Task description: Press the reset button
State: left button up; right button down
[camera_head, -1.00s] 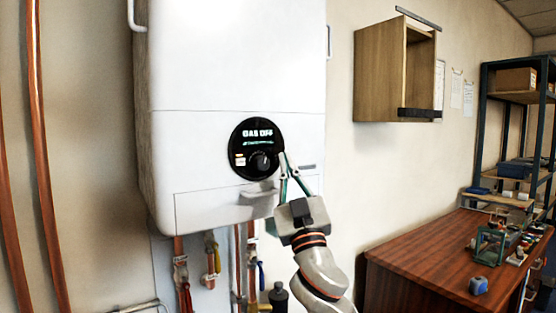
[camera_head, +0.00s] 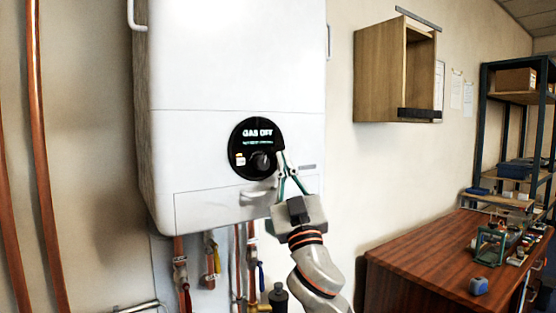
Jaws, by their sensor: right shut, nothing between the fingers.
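A white boiler (camera_head: 230,60) hangs on the wall. On its front is a round black control panel (camera_head: 247,134) with "GAS OFF" lit in pale letters, a line of green text too small to read, and a dark knob (camera_head: 261,161). A small pale yellow-white square (camera_head: 240,159) at the panel's left may be the reset button; I cannot tell for sure. My right gripper (camera_head: 280,156) is shut and empty, its fingertips at the panel's right edge beside the knob. I cannot tell whether they touch. My left gripper is not in view.
Copper pipes with valves (camera_head: 212,258) and a dark bottle-like part (camera_head: 279,295) are below the boiler. A wooden wall cabinet (camera_head: 381,74) hangs to the right. A wooden desk (camera_head: 415,255) with a blue tape measure (camera_head: 478,285) stands at the lower right, near shelving (camera_head: 515,97).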

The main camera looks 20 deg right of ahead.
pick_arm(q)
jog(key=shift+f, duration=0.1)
pick_arm(e)
jog(key=shift+w, duration=0.2)
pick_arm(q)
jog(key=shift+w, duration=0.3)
pick_arm(e)
jog(key=shift+w, duration=0.1)
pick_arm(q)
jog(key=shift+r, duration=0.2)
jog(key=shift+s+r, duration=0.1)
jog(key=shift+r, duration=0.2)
pick_arm(e)
jog(key=shift+s, duration=0.8)
pick_arm(q)
jog(key=shift+p, duration=0.3)
